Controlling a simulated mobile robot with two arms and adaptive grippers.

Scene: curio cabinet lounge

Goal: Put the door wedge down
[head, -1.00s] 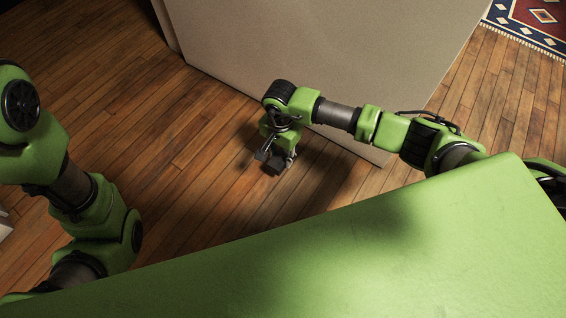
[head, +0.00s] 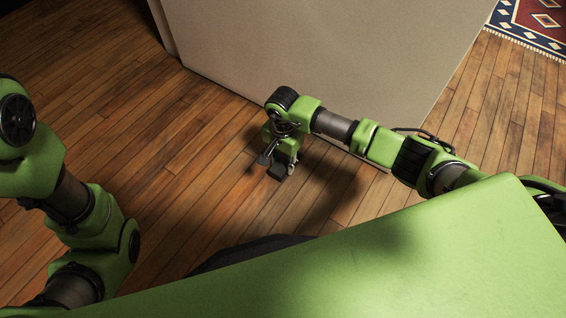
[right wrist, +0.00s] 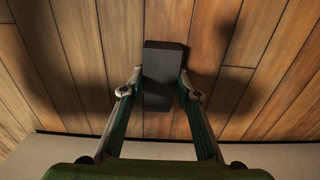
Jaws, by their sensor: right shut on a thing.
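The door wedge (right wrist: 163,75) is a dark grey block between the two fingers of my right gripper (right wrist: 160,88) in the right wrist view. The fingers touch it on both sides, and it points away past their tips. In the head view my right gripper (head: 276,167) points down over the wooden floor, in front of the pale cabinet side. The wedge's dark end (head: 277,172) shows small at the fingertips there. I cannot tell whether the wedge touches the floor. My left arm is at the left of the head view; its gripper is not in view.
The plank floor (head: 150,190) around the right gripper is clear. A large pale panel (head: 320,60) stands just behind the right arm. A patterned rug (head: 535,20) lies at the far top right.

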